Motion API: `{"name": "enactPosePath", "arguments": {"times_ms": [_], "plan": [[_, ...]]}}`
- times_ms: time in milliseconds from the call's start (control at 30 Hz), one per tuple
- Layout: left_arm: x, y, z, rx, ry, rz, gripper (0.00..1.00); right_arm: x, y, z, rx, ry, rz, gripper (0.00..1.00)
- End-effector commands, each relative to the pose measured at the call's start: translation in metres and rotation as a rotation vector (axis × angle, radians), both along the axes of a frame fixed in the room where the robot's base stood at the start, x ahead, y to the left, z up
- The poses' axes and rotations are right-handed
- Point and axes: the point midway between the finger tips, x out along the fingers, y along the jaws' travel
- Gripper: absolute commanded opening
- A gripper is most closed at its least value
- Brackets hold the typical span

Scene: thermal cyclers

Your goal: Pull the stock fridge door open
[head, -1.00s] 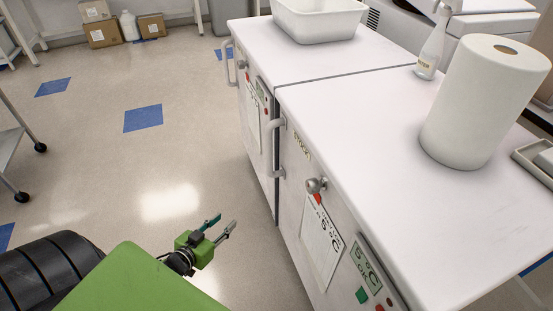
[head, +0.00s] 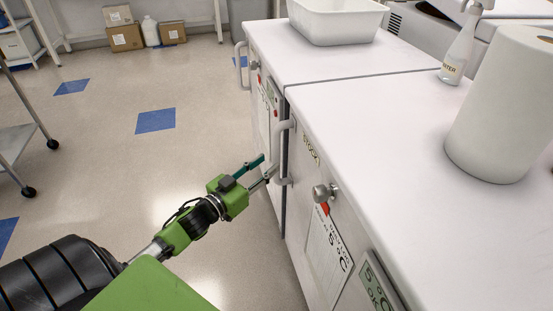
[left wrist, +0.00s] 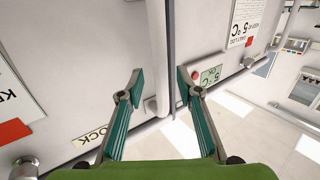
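The stock fridge is the nearer white unit, with a STOCK label (head: 311,150) on its front. Its shut door (head: 304,207) carries a pale vertical bar handle (head: 280,150) near the far edge. My left gripper (head: 268,164) is open beside the handle's lower part. In the left wrist view, the two green-padded fingers (left wrist: 161,85) stand apart on either side of the handle (left wrist: 158,50), with gaps visible. The STOCK label (left wrist: 88,137) shows upside down there. My right gripper is not in view.
A second white fridge (head: 262,110) with its own handle (head: 241,66) stands just beyond. A round knob (head: 325,193) and hanging sheet (head: 327,255) are on the stock fridge front. A paper roll (head: 500,115) and bottle (head: 458,55) stand on top.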

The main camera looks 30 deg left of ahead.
Motion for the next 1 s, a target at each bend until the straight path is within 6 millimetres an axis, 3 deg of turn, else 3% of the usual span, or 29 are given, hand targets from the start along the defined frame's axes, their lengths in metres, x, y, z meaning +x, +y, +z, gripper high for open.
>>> {"name": "enactPosePath", "arguments": {"times_ms": [100,300,767,900,1000], "plan": [[0.021,-0.003,0.000,0.002,-0.003,-0.001,0.33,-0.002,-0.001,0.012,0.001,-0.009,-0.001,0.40],[0.044,-0.005,-0.001,0.001,-0.001,0.000,0.33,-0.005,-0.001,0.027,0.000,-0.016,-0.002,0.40],[0.054,-0.006,0.000,0.000,0.001,0.000,0.33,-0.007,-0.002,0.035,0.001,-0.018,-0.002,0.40],[0.054,-0.006,0.000,0.000,0.001,0.000,0.00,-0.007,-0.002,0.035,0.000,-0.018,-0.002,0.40],[0.054,-0.007,0.000,0.000,0.000,0.000,0.00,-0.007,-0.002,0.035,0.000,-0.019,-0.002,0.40]]}}
